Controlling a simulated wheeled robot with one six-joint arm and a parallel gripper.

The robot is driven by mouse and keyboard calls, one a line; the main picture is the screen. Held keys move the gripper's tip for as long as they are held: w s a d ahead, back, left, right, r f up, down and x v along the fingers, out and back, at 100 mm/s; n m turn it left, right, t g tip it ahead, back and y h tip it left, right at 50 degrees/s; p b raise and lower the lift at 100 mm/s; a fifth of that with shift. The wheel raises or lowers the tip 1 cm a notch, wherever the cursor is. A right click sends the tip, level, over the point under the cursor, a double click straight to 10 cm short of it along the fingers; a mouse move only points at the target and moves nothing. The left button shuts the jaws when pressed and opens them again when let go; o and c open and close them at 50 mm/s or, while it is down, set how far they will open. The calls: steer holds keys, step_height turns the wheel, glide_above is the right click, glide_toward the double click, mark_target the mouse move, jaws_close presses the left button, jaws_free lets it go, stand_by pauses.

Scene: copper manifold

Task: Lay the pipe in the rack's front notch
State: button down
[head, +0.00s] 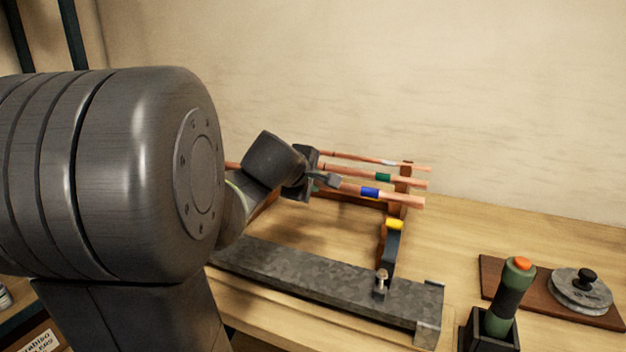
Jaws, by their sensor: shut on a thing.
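Three copper pipes run side by side across the wooden rack (407,186). The back one (350,157) has a pale band, the middle one (345,171) a green band, and the front one (400,199) a blue band. My gripper (328,180) is at the left part of the pipes, shut on a pipe that looks like the blue-banded one. That pipe's right end reaches past the rack's right upright, at its front. I cannot tell whether it touches the notch or hangs just above it.
A grey metal beam (330,279) lies in front of the rack, with a dark yellow-marked lever (393,245) on it. At right are a green-black handled tool (513,294) in a black holder and a brown board (495,276) bearing a round stone disc (580,290).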

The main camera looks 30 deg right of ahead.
steer(key=shift+f+b, duration=2.55)
steer(key=shift+f, duration=0.4)
steer(key=c, duration=1.2)
jaws_free()
steer(key=shift+c, duration=0.2)
steer(key=p+v, duration=0.2)
steer(key=v, duration=1.1)
steer(key=shift+a+r, duration=0.25)
steer(key=shift+a, duration=0.05)
steer(key=shift+s+f, duration=0.1)
